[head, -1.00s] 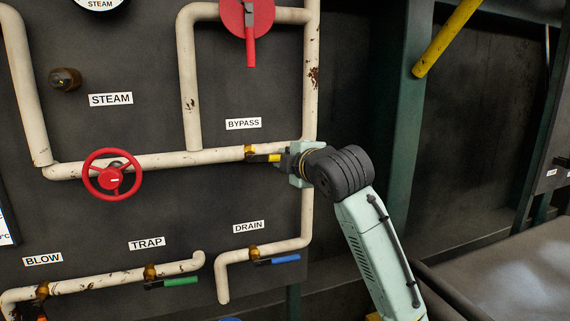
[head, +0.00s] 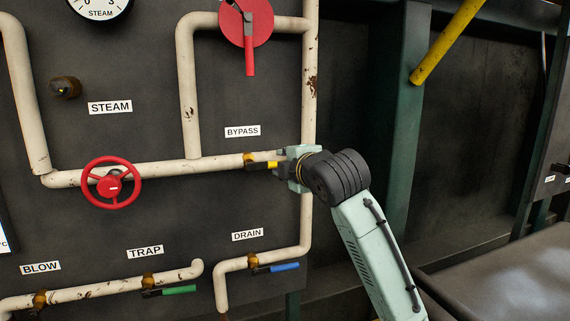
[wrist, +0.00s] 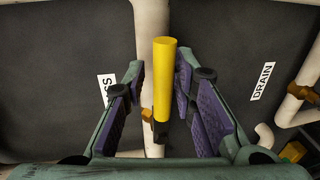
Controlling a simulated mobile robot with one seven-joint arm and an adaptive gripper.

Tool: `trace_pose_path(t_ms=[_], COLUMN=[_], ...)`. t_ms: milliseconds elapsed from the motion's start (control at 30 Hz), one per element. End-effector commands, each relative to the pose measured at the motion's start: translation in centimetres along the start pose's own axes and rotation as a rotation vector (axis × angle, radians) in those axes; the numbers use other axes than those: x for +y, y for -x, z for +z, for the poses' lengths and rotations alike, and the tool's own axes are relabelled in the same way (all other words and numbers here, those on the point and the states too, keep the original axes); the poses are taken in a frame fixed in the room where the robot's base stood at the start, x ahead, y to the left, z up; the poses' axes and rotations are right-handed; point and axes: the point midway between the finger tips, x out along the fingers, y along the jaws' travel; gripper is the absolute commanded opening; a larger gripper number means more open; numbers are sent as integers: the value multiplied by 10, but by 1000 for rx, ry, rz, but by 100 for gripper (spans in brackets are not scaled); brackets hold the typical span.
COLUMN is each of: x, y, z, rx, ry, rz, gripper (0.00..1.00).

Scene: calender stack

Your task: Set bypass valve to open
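The bypass valve has a brass body (head: 248,159) on the horizontal pipe below the BYPASS label (head: 242,131). Its yellow lever (head: 271,165) points right, roughly along the pipe. My gripper (head: 283,168) is at the lever's right end and hides part of it. In the wrist view, the yellow lever (wrist: 163,80) lies between the two fingers of my gripper (wrist: 161,82). The fingers are apart, with a gap visible on each side of the lever.
A red handwheel (head: 111,182) is to the left on the same pipe. A red lever (head: 249,50) on a red disc is above. The blue drain lever (head: 285,267) and green trap lever (head: 179,290) are below. A vertical pipe (head: 308,100) runs close to my gripper.

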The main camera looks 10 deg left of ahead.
Motion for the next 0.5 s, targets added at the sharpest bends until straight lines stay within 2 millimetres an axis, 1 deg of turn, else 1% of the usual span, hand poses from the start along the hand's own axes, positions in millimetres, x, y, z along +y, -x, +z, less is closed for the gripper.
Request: trace_pose_path(t_ms=[33,100,367,500], x=[0,-1,-1,-1], y=[0,0,0,10], z=[0,0,0,1], rx=[0,0,0,0], ry=[-1,-1,-2,-2], rz=[-1,-1,-3,-1], gripper=[31,34,34,34])
